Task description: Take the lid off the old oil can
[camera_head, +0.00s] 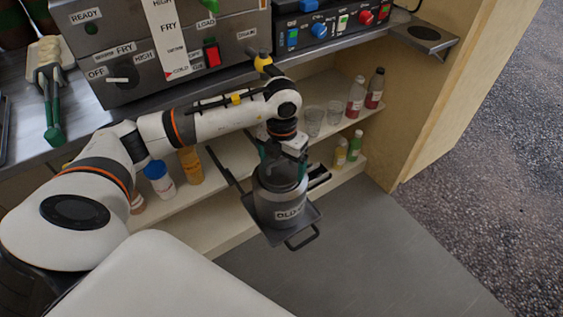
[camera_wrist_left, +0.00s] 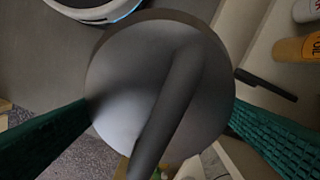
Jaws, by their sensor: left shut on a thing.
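The old oil can (camera_head: 279,207) is a grey metal can with dark lettering on its front. It stands upright on a dark fold-out holder (camera_head: 306,217) with a loop handle, in front of the lower shelves. My left gripper (camera_head: 283,158) points down over its top. In the left wrist view the round grey lid (camera_wrist_left: 120,75), with a raised bar across it, fills the space between the green fingers. The fingers are shut on its two sides. The lid looks to be at the can's mouth; I cannot tell whether it is seated or slightly raised. My right gripper is out of view.
Shelves behind hold glasses (camera_head: 313,121), red-labelled bottles (camera_head: 356,97), small bottles (camera_head: 355,146), an orange bottle (camera_head: 190,166) and a blue-capped one (camera_head: 159,180). The fryer panel (camera_head: 125,76) and counter are above. The floor (camera_head: 390,255) to the right is clear.

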